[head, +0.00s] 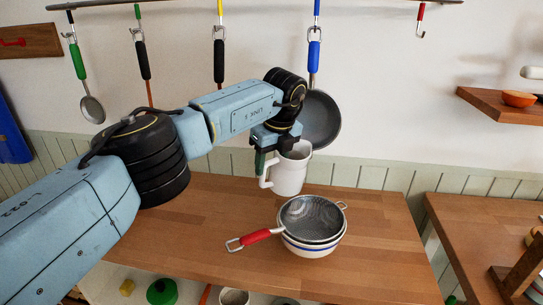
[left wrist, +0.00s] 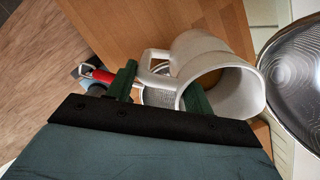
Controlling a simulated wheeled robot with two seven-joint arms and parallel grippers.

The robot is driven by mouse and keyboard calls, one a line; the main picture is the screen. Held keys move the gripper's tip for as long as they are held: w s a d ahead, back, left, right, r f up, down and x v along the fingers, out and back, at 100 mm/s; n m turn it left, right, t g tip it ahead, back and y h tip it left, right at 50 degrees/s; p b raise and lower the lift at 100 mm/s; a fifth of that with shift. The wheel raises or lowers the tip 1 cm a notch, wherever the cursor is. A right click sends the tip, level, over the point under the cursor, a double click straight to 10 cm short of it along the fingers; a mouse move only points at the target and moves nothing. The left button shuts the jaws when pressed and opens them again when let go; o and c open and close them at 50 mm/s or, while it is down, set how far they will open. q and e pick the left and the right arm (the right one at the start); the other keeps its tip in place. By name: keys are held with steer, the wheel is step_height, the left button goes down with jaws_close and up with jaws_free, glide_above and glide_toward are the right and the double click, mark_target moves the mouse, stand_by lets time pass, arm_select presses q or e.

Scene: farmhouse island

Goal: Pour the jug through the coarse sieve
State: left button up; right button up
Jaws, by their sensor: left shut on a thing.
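The white jug (head: 291,170) is in my left gripper (head: 262,163), above the far part of the wooden worktop. It looks nearly upright in the head view. In the left wrist view the jug (left wrist: 208,68) shows its open mouth, and my left gripper (left wrist: 160,85) is shut on its handle side; something brownish shows inside. The sieve (head: 314,217) has a red handle pointing left and rests on a white bowl with a blue band (head: 312,251), nearer than the jug. I cannot tell from its mesh whether it is the coarse one. My right gripper is not in view.
A dark pan (head: 320,120) hangs on the wall close behind the jug. A ladle (head: 92,108) and other utensils hang from the rail. The worktop (head: 210,225) is clear around the bowl.

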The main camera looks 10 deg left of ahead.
mark_target(269, 187)
arm_select(q)
steer(key=shift+f, duration=0.4)
steer(key=shift+s+d+f+t+y, duration=0.1)
steer(key=shift+d+f+t+y, duration=0.05)
steer(key=shift+f+t+y, duration=1.8)
steer(key=y, duration=0.1)
steer(key=f+t, duration=0.1)
steer(key=f+t+y, duration=0.1)
steer(key=shift+s+d+f+t+y, duration=0.25)
steer(key=shift+s+d+y, duration=0.05)
steer(key=shift+y, duration=0.05)
steer(key=b, duration=0.2)
steer(key=t+y+b, duration=0.1)
steer(key=b, duration=0.1)
steer(key=shift+s+d+f, duration=0.1)
steer(key=shift+s+d, duration=0.15)
steer(key=shift+d, duration=0.05)
